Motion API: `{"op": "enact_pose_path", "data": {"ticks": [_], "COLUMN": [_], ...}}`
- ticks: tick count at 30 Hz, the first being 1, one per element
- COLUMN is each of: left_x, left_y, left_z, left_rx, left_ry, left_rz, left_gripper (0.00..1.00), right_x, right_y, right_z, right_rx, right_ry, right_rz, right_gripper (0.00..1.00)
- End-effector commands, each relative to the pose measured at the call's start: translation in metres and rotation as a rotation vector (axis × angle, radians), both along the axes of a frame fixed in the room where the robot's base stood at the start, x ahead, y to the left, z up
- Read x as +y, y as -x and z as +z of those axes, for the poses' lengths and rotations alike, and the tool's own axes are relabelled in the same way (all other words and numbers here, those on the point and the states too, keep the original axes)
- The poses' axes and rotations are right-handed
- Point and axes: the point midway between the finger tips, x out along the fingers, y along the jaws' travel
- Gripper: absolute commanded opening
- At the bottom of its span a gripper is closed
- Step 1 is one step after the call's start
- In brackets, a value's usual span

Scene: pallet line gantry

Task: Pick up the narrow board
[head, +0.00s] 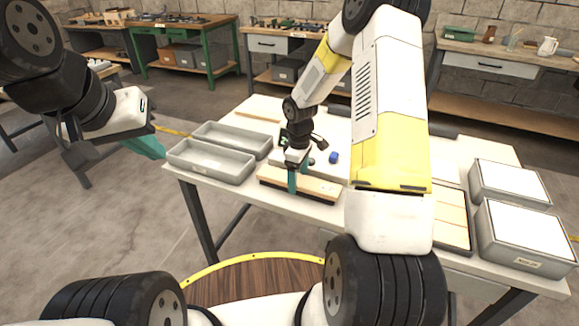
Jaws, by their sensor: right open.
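A narrow light-wood board (320,187) lies near the front edge of the white table, with a dark strip showing along its front side. My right gripper (295,183) points down at the board, left of its middle. Its teal fingers are open, and one shows against the board's front side. The far finger is mostly hidden, so I cannot tell whether they touch the board. My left gripper (147,147) hangs off the table's left side, away from the board, its teal fingers seen at an angle that hides any gap.
Two grey trays (208,172) stand at the table's left. A small blue object (334,157) lies behind the board. Another thin board (257,116) lies at the back. Grey boxes (525,238) with white tops stand at the right. My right arm hides the table's middle.

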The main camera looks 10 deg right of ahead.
Motion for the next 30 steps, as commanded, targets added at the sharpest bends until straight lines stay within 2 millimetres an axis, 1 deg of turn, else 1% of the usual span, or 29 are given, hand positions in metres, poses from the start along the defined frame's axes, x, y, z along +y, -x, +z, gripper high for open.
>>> {"op": "enact_pose_path", "data": {"ticks": [1,2,6,11,12,19,23,26,30], "left_x": [0.000,0.000,0.000,0.000,0.000,0.000,0.000,0.000,0.000], "left_y": [0.000,0.000,0.000,0.000,0.000,0.000,0.000,0.000,0.000], "left_z": [0.000,0.000,0.000,0.000,0.000,0.000,0.000,0.000,0.000], "left_rx": [0.000,0.000,0.000,0.000,0.000,0.000,0.000,0.000,0.000], "left_ry": [0.000,0.000,0.000,0.000,0.000,0.000,0.000,0.000,0.000], "left_rz": [0.000,0.000,0.000,0.000,0.000,0.000,0.000,0.000,0.000], "left_gripper": [0.00,0.00,0.00,0.00,0.00,0.00,0.00,0.00,0.00], "right_x": [0.000,0.000,0.000,0.000,0.000,0.000,0.000,0.000,-0.001], "right_y": [0.000,0.000,0.000,0.000,0.000,0.000,-0.001,-0.001,-0.001], "right_z": [0.000,0.000,0.000,0.000,0.000,0.001,0.006,0.014,0.032], "right_rx": [0.000,0.000,0.000,0.000,0.000,-0.001,-0.003,-0.003,-0.004], "right_ry": [0.000,0.000,0.000,0.000,0.000,0.000,-0.001,0.001,0.001], "right_rz": [0.000,0.000,0.000,0.000,0.000,0.000,-0.001,-0.001,-0.002], "right_gripper": [0.80,0.74,0.47,0.15,0.07,0.07,0.07,0.07,0.07]}}
